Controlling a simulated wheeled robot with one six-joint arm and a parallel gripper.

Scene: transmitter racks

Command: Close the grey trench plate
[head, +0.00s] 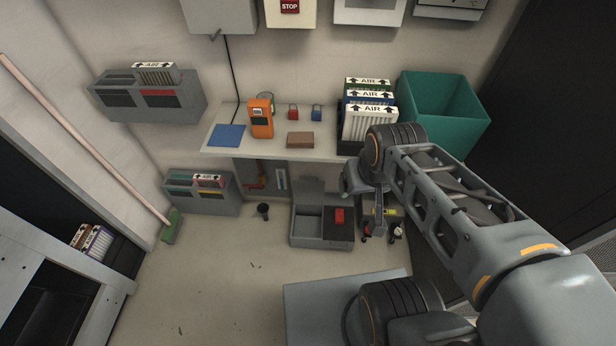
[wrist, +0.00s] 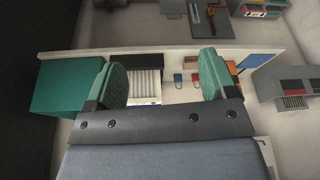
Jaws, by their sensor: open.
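A low grey floor unit (head: 308,238) sits below the shelf in the head view. A grey plate (head: 308,190) stands raised at its back, and I take it to be the trench plate. The unit's left part is open; a red object (head: 339,215) lies on its dark right part. My gripper (head: 352,192) is just right of the plate in the picture and partly hidden by my arm; I cannot tell the gap. In the wrist view my gripper (wrist: 163,82) is open, its green pads wide apart with nothing held. The plate is not clearly visible there.
The shelf (head: 225,115) carries an orange meter (head: 261,119), a blue mat (head: 227,135), air filters (head: 370,121) and a teal bin (head: 447,112). Small items (head: 384,222) stand right of the floor unit.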

